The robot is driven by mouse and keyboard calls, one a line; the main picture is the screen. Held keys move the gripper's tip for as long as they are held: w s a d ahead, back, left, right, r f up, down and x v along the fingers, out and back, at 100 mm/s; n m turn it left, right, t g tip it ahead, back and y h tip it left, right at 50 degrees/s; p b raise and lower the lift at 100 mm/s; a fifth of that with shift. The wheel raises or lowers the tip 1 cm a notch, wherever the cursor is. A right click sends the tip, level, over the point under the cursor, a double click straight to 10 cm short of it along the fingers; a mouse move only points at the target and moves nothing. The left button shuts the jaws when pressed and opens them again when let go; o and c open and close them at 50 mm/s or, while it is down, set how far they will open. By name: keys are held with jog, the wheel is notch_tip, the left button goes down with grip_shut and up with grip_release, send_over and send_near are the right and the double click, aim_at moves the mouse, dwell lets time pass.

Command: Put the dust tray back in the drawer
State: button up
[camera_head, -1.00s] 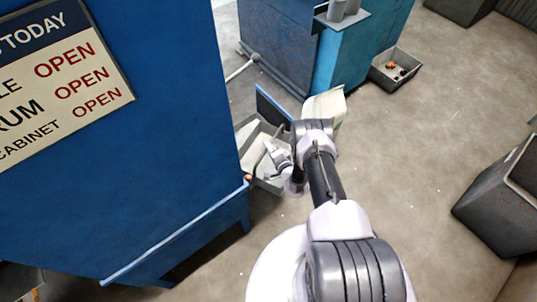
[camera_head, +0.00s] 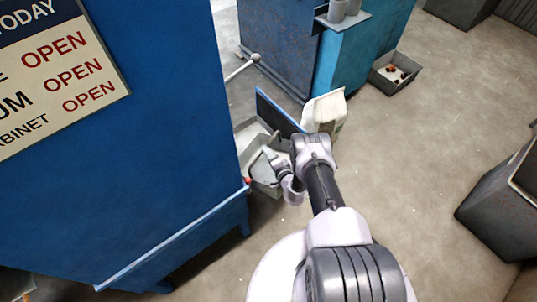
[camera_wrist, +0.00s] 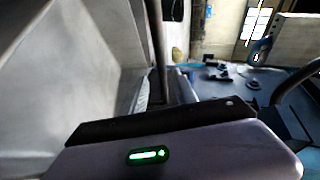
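A grey, box-like tray or drawer (camera_head: 243,140) shows beside the blue cabinet in the head view. A blue upright panel (camera_head: 277,111) stands at its far right side. I cannot tell clearly which grey part is the dust tray and which is the drawer. My gripper (camera_head: 268,160) is at this grey box, partly hidden by my wrist. In the wrist view, a large pale grey wall (camera_wrist: 75,75) fills the left side, close to the camera. The fingertips do not show clearly, so their opening and any hold are unclear.
The big blue cabinet (camera_head: 120,190) with a sign stands close on the left. A white bag (camera_head: 325,112) stands right of the blue panel. Another grey tray (camera_head: 394,72) with small reddish bits lies on the floor. A dark bin (camera_head: 503,205) stands right. The middle floor is open.

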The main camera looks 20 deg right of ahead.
jog(key=p+v, duration=0.5)
jog(key=v, duration=0.7)
jog(key=shift+p, duration=0.4)
jog(key=shift+r, duration=0.1)
